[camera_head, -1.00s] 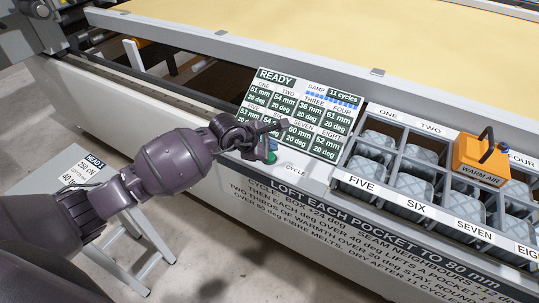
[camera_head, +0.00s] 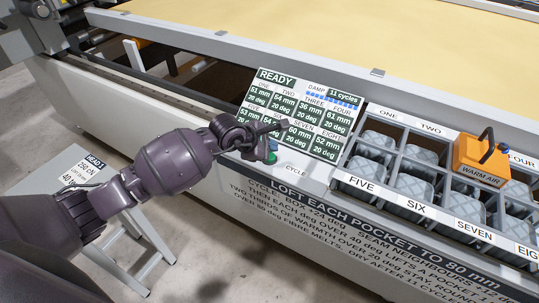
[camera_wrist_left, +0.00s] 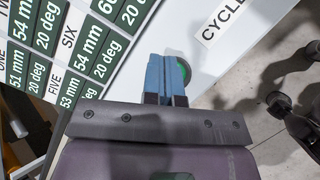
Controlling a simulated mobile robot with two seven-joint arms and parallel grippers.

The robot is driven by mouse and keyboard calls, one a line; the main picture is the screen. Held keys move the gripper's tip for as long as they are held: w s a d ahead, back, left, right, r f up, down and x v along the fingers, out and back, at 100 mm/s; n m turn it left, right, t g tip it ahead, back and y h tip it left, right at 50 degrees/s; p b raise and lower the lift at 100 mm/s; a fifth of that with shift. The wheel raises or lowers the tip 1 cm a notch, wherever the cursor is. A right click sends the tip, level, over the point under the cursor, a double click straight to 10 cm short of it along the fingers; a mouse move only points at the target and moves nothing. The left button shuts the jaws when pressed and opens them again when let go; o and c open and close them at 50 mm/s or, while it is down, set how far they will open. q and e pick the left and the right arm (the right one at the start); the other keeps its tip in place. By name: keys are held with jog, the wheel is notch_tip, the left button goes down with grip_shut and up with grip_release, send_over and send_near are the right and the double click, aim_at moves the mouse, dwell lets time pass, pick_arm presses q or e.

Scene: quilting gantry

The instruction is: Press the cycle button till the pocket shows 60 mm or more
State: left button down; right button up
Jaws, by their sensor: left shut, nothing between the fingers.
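The green cycle button (camera_wrist_left: 184,70) sits on the pale panel beside the CYCLE label (camera_wrist_left: 222,22). It also shows in the head view (camera_head: 271,158), partly hidden by my left gripper. My left gripper (camera_wrist_left: 166,76) is shut and empty, its blue fingertips at the button and partly covering it. I cannot tell whether they touch it. The display (camera_head: 307,115) reads READY and 11 cycles. It shows 51 mm for ONE, 54 mm for TWO, 36 mm for THREE, 61 mm for FOUR, 60 mm for SEVEN and 52 mm for EIGHT, all at 20 deg. My right gripper is not seen.
Right of the display is a divided tray (camera_head: 340,178) with grey quilted pockets in labelled compartments. An orange WARM AIR box (camera_head: 481,160) rests on it. A yellow quilting bed (camera_head: 330,35) lies behind. A small grey stand (camera_head: 150,245) is at lower left.

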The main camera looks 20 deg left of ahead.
pick_arm(q)
jog(key=shift+f, duration=0.15)
dwell(0.6)
jog(key=shift+f, duration=0.3)
jog(key=shift+f+b, duration=0.5)
jog(key=shift+f, duration=0.05)
dwell(0.9)
jog(key=shift+r, duration=0.15)
jog(key=shift+r+p, duration=0.6)
jog(key=shift+r, duration=0.25)
jog(key=shift+r+p, duration=1.5)
jog(key=shift+r, duration=1.05)
jog(key=shift+f, duration=0.1)
